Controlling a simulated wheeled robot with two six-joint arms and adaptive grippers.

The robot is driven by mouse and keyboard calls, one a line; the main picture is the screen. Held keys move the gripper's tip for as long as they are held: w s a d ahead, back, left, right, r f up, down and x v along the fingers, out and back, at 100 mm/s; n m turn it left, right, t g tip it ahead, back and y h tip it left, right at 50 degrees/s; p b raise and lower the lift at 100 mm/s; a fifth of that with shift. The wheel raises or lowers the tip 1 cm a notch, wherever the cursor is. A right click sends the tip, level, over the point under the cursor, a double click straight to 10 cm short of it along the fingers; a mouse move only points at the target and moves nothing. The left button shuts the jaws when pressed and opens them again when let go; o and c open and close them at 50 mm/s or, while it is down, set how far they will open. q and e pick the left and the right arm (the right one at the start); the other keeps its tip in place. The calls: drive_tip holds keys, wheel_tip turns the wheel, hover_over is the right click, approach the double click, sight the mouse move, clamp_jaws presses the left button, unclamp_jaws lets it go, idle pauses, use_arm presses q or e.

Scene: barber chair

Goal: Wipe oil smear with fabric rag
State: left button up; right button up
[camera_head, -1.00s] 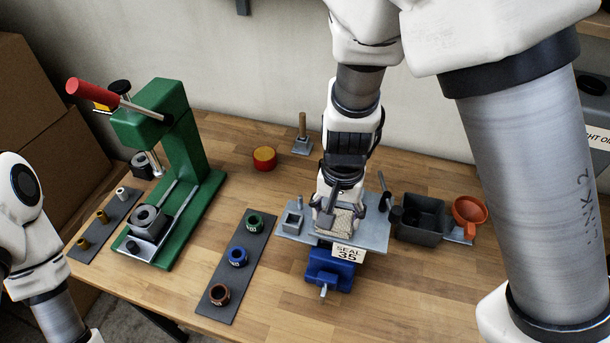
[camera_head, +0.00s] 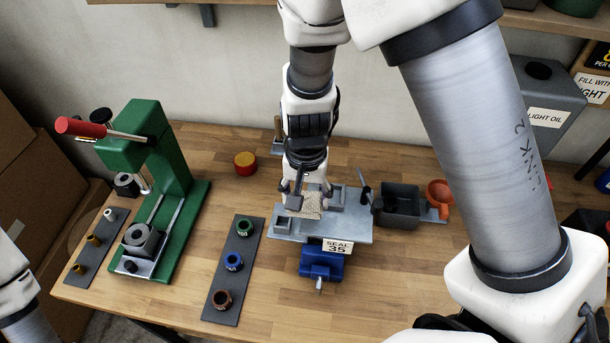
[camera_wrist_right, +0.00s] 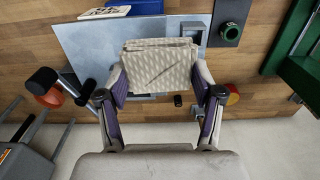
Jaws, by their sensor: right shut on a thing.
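The beige patterned fabric rag (camera_head: 308,207) is a folded pad held at the fingertips of my right gripper (camera_head: 303,200). In the right wrist view the rag (camera_wrist_right: 160,65) fills the gap between the two fingers of the right gripper (camera_wrist_right: 160,82). The rag is over the left part of the grey metal plate (camera_head: 350,232); I cannot tell whether it touches it. The plate also shows in the wrist view (camera_wrist_right: 85,48). No oil smear can be made out; the rag and gripper cover part of the plate. My left gripper is out of view.
Small grey blocks sit on the plate, above a blue vise (camera_head: 322,262) with a "SEAL 35" tag (camera_head: 338,246). A dark bin (camera_head: 398,207) and orange funnel (camera_head: 440,192) stand right. A strip of rings (camera_head: 233,262) and a green press (camera_head: 165,165) stand left.

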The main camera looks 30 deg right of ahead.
drive_tip(key=shift+w+a+r+p, duration=0.15)
drive_tip(key=shift+r+p, duration=0.2)
drive_tip(key=shift+r, duration=0.3)
drive_tip(key=shift+a+r, duration=0.1)
drive_tip(key=shift+r, duration=0.85)
